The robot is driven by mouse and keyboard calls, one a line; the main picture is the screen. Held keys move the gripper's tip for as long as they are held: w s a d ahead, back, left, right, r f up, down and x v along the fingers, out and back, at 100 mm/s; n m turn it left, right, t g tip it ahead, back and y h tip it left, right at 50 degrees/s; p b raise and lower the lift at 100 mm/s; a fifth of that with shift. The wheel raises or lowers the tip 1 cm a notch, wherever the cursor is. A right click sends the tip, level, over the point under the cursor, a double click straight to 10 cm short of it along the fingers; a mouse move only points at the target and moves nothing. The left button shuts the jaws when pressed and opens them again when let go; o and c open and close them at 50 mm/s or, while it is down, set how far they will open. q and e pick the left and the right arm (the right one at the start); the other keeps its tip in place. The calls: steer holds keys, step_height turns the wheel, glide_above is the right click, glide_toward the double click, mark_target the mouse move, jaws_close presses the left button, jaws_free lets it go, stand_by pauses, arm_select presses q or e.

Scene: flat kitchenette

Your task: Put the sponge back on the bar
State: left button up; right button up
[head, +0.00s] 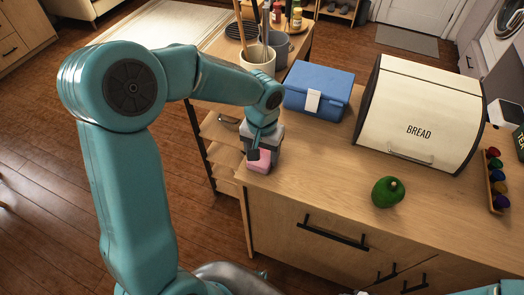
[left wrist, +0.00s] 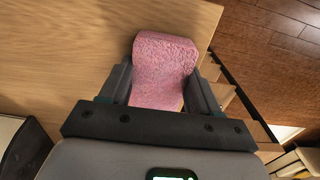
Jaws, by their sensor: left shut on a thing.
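The sponge (head: 260,161) is a pink block at the left end of the wooden counter top (head: 330,185). My left gripper (head: 259,152) points down and is shut on it. In the left wrist view the sponge (left wrist: 163,68) sits between the two dark fingers, its far end sticking out past them. The wooden surface (left wrist: 80,50) shows behind and left of it, with the edge close on its right. I cannot tell whether the sponge touches the wood. My right gripper is not in view.
A blue box (head: 318,91) and a cream bread bin (head: 420,115) stand at the back of the counter. A green pepper (head: 387,192) lies to the right, and a rack of coloured capsules (head: 495,180) at the far right. The wood between sponge and pepper is clear.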

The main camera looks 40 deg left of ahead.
mark_target(262, 154)
arm_select(q)
steer(key=shift+f, duration=0.25)
steer(key=o, duration=0.9)
steer(key=shift+w, duration=0.1)
steer(key=shift+r, duration=0.25)
step_height(262, 154, up, 12)
